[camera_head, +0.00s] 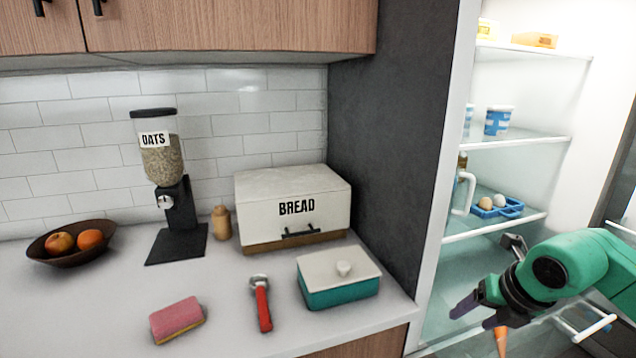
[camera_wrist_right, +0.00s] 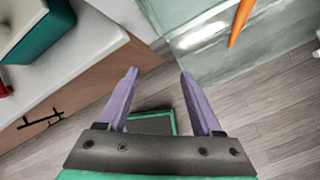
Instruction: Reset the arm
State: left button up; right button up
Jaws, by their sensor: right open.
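My right arm, green with a black wrist, comes in from the right in the head view. Its gripper (camera_head: 476,313) has purple fingers and hangs in front of the open fridge, right of the counter's end. In the right wrist view the two purple fingers of this gripper (camera_wrist_right: 158,75) stand apart with nothing between them, above the wooden floor. A carrot (camera_head: 501,340) shows just behind the gripper in the head view, partly hidden by it. The carrot (camera_wrist_right: 240,22) lies on a glass surface in the wrist view. My left gripper is in no view.
The counter (camera_head: 225,335) holds a teal box with a white lid (camera_head: 338,285), a red-handled tool (camera_head: 262,305), a sponge (camera_head: 177,320), a bread box (camera_head: 290,205), an oats dispenser (camera_head: 165,160) and a fruit bowl (camera_head: 60,258). Fridge shelves (camera_head: 515,143) hold cups and eggs.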

jog(key=a+r+n+t+y, duration=0.15)
jog(key=a+y, duration=0.65)
jog(key=a, duration=0.9)
jog(key=a+r+m+t+y, duration=0.45)
jog(key=a+r+y, duration=0.2)
jog(key=r, duration=0.35)
jog(key=w+d+m+t+h, duration=0.4)
jog(key=d+m+t+h, duration=0.5)
jog(key=m, duration=0.5)
jog(key=s+d+f+m+g+h, duration=0.2)
jog(key=d+f+m+g+h, duration=0.3)
jog(key=f, duration=0.4)
jog(key=s+d+f+m+g+h, duration=0.2)
jog(key=s+d+f+m+h, duration=0.25)
jog(key=f, duration=0.45)
jog(key=s+a+f+m+g+y, duration=0.2)
jog(key=s+f+m+g+y, duration=0.15)
jog(key=s+f+g, duration=0.95)
jog(key=s+f+t, duration=0.1)
jog(key=s+f, duration=0.2)
jog(key=f, duration=1.1)
jog(key=s+f+t, duration=0.1)
jog(key=s+f, duration=0.2)
jog(key=f, duration=1.1)
jog(key=s+d+f+g, duration=0.1)
jog(key=s+d+f, duration=0.2)
jog(key=s+f, duration=0.8)
jog(key=s, duration=0.4)
jog(key=shift+p, duration=0.35)
